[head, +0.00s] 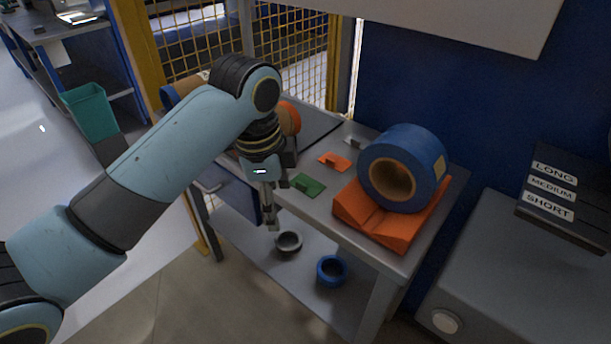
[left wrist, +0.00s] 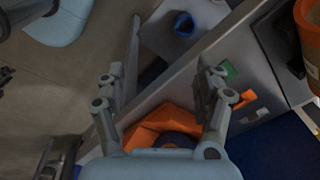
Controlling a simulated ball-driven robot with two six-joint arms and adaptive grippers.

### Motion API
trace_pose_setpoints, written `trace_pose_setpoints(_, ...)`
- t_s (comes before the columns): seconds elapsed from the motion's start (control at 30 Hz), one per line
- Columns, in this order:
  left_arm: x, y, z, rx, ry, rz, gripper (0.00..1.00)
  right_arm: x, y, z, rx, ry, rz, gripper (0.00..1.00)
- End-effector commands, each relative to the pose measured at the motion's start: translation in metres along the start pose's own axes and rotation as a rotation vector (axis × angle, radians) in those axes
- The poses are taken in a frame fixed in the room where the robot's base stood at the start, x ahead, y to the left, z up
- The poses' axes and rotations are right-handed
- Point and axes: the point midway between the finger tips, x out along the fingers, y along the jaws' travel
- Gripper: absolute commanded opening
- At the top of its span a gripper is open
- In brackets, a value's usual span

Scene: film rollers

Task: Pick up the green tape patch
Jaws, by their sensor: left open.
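The green tape patch (head: 308,185) lies flat on the grey table, close to its front edge in the head view. It also shows in the left wrist view (left wrist: 230,71), just beyond the right-hand finger and partly hidden by it. My left gripper (head: 271,222) points down in front of the table edge, to the left of the green patch and apart from it. In the left wrist view the two fingers (left wrist: 160,86) are spread wide with nothing between them. My right gripper is not in view.
An orange patch (head: 334,161) and a grey patch (head: 355,142) lie behind the green one. A blue roll (head: 432,154) sits in an orange cradle (head: 373,223) to the right. A grey ring (head: 289,243) and a blue ring (head: 331,270) stand on the lower shelf.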

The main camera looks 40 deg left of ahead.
Motion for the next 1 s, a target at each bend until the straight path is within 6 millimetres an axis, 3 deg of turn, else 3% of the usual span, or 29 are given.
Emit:
trace_pose_setpoints(0.3,-0.029,-0.07,-0.032,0.404,0.018,0.094,0.7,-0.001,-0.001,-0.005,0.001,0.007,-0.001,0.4)
trace_pose_setpoints(0.5,-0.052,-0.107,-0.047,0.629,0.056,0.148,0.7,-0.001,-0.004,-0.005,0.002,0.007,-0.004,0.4)
trace_pose_setpoints(0.6,-0.05,-0.112,-0.049,0.68,0.068,0.162,0.7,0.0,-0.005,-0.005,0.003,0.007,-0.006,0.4)
trace_pose_setpoints(0.8,-0.018,-0.106,-0.05,0.691,0.071,0.167,0.7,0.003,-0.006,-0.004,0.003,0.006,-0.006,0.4)
trace_pose_setpoints(1.0,0.0,-0.104,-0.05,0.69,0.07,0.163,0.7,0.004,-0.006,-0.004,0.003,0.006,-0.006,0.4)
